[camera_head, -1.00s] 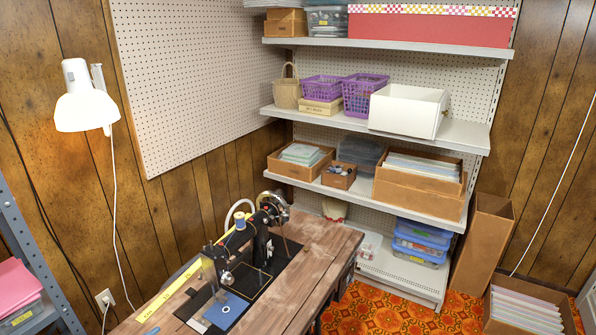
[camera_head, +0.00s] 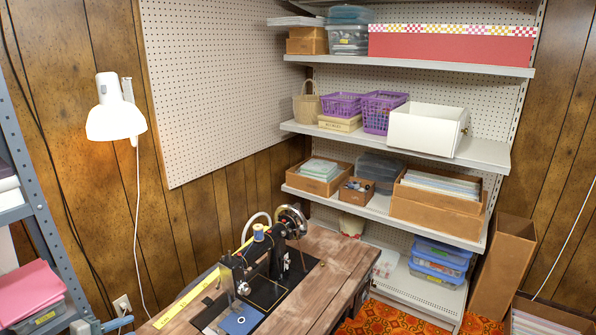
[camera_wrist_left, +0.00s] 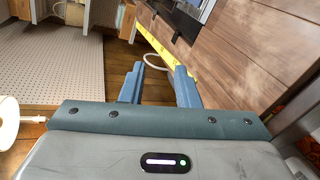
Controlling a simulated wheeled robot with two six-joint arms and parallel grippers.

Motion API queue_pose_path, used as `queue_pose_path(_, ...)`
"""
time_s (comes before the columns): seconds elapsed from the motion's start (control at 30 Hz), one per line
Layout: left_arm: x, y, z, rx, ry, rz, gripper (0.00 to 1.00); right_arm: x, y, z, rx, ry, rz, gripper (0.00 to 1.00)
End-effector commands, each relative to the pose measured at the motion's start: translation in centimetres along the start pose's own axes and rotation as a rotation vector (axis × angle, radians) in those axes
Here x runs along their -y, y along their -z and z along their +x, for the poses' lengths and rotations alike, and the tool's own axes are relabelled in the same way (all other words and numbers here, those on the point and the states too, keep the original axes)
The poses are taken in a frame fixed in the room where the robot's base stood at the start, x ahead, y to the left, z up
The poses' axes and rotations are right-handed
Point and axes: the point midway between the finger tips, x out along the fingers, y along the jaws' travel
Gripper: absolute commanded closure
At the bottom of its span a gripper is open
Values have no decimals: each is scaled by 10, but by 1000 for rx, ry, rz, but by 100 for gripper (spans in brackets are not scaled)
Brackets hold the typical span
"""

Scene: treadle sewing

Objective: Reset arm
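My left gripper (camera_wrist_left: 160,76) shows two blue fingers with a gap between them in the left wrist view. It is open, and nothing shows between the fingers. Behind it are the wooden sewing table (camera_wrist_left: 245,60) and a yellow measuring tape (camera_wrist_left: 150,52). In the head view, blue-grey parts of my left gripper (camera_head: 117,323) show at the bottom left, beside the table's left end. The black sewing machine (camera_head: 262,268) stands on the table (camera_head: 315,265) with a blue cloth (camera_head: 240,320) at its needle end. My right gripper is not in view.
A white lamp (camera_head: 115,112) hangs on the wood-panelled wall. A grey metal rack (camera_head: 30,215) with pink cloth (camera_head: 28,292) stands at the left. White shelves (camera_head: 480,152) with boxes and baskets stand behind the table. The table's right side is bare.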

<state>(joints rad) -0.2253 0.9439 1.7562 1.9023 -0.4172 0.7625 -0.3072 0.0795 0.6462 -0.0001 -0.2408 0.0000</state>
Motion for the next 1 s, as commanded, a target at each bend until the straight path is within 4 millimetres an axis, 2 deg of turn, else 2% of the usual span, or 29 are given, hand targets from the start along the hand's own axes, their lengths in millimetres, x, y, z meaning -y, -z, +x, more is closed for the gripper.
queue_pose_path(0.17,42,68,-16,-156,118,211,71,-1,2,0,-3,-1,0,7)
queue_pose_path(0.27,70,110,-33,-246,211,354,71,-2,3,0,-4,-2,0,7)
queue_pose_path(0.37,103,156,-58,-332,336,518,71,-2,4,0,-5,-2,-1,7)
queue_pose_path(0.47,141,206,-95,-410,503,710,71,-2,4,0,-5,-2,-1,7)
queue_pose_path(0.57,179,253,-144,-456,707,917,71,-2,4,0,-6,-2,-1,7)
queue_pose_path(0.67,214,292,-200,-458,931,1120,71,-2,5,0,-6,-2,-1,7)
queue_pose_path(0.7,226,306,-224,-444,1027,1199,71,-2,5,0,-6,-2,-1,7)
queue_pose_path(0.83,261,339,-300,-347,1320,1426,71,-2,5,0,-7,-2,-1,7)
queue_pose_path(1.0,292,359,-383,-146,1626,1636,71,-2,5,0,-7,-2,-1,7)
